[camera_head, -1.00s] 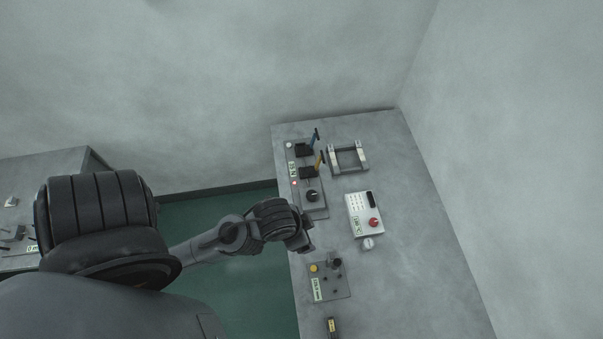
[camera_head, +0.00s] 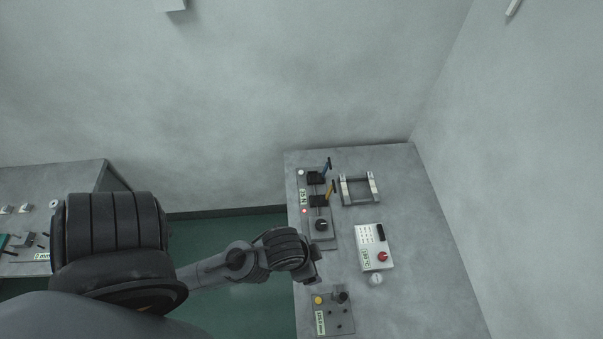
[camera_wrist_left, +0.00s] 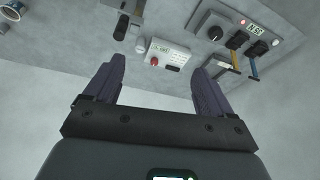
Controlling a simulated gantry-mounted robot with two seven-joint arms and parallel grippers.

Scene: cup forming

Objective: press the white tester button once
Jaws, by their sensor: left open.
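A small white button (camera_head: 301,172) is at the far left corner of a grey lever panel (camera_head: 329,238) on the right-hand table. The panel also has a blue lever (camera_head: 327,165), a yellow lever (camera_head: 332,187), a lit red lamp (camera_head: 304,211) and a black knob (camera_head: 320,224). In the left wrist view the white button (camera_wrist_left: 276,42) shows small at the panel's far right. My left gripper (camera_head: 317,266) is near the table's left edge, nearer than the panel. Its fingers (camera_wrist_left: 165,64) are open and empty in the wrist view. My right gripper is not seen.
A white box with a red knob (camera_head: 374,247) and a metal bracket frame (camera_head: 358,190) stand right of the panel. A small plate with a yellow button (camera_head: 333,313) lies nearer. The table's right side is clear. Another table (camera_head: 75,180) stands at left.

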